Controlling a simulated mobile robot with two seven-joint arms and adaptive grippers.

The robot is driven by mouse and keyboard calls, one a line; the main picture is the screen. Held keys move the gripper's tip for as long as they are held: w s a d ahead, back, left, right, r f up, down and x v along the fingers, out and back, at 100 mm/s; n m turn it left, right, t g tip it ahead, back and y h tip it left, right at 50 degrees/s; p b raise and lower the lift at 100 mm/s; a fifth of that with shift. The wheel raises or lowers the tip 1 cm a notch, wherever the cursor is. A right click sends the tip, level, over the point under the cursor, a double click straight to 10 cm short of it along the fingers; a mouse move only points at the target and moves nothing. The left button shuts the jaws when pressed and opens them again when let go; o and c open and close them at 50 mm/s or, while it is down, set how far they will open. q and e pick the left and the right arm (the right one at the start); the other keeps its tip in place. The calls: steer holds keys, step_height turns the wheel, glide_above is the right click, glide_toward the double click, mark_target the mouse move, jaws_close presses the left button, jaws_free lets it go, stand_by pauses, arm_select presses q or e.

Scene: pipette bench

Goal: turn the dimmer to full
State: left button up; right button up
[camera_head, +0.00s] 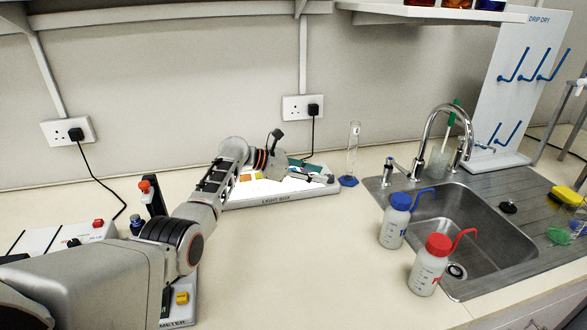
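The light box (262,202) is a low grey unit with a bright white top, standing on the bench against the back wall. My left arm comes in from the left, and my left gripper (312,175) is over the right part of the light box. Its fingers are small and dark here, and I cannot tell whether they are open or touching anything. I cannot make out the dimmer; the gripper may be hiding it. Small coloured pieces show on the box near the gripper. My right gripper is not in view.
A glass cylinder (352,152) on a blue base stands just right of the light box. Blue-capped (395,222) and red-capped (428,268) wash bottles stand by the sink (478,235). A meter (182,312) is at lower left. The front bench middle is clear.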

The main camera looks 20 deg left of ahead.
arm_select(q)
steer(key=v, duration=0.8)
steer(key=shift+a, duration=0.1)
steer(key=shift+s, duration=0.1)
